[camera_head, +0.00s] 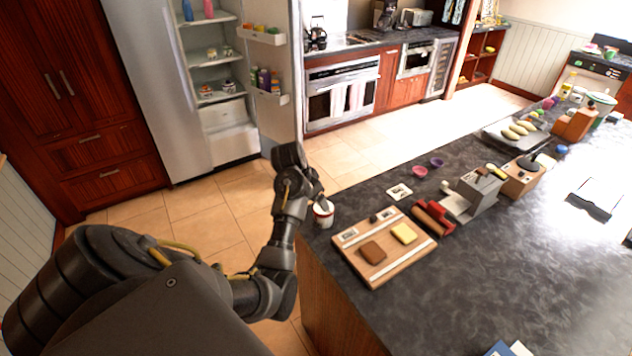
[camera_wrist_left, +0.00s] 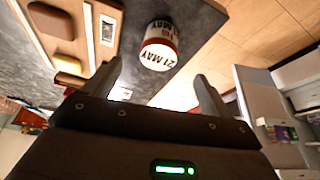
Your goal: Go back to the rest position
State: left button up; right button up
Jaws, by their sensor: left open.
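My left arm reaches across the head view to the near left corner of the dark counter (camera_head: 470,262). My left gripper (camera_head: 318,193) is beside a small white and red cup (camera_head: 323,213) standing at that corner. In the left wrist view the two fingers of my left gripper (camera_wrist_left: 158,76) are spread with nothing clasped. The cup (camera_wrist_left: 160,45), with "21 MAY" printed on it, shows just beyond the gap between the fingertips. I cannot tell whether a finger touches it. My right gripper is not in view.
A wooden board (camera_head: 378,272) with brown and yellow blocks lies right of the cup, near red rolls (camera_head: 433,217) and a grey device (camera_head: 472,195). An open fridge (camera_head: 225,130) stands behind. The tiled floor (camera_head: 225,215) left of the counter is clear.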

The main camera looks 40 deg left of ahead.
pick_arm(q)
jog(key=s+d+f+y, duration=0.1)
jog(key=s+d+f, duration=0.25)
jog(key=s, duration=0.25)
jog(key=s+d+f+y, duration=0.1)
jog(key=s+d+f, duration=0.25)
jog(key=s, duration=0.25)
jog(key=s+d+f+h, duration=0.2)
jog(key=s+d, duration=1.2)
jog(key=s, duration=0.5)
notch_tip(320, 180, down, 32)
jog(key=m+g+b, duration=0.1)
jog(key=g+b, duration=0.1)
jog(key=b, duration=0.6)
jog(key=s+a+f+b, duration=0.1)
jog(key=s+f+b, duration=0.2)
jog(key=s+f, duration=0.5)
jog(key=s+a+f+g+b, duration=0.1)
jog(key=s+f+b, duration=0.2)
jog(key=s+f, duration=0.6)
notch_tip(320, 180, down, 7)
jog(key=shift+s+a+f, duration=0.15)
jog(key=shift+s, duration=0.15)
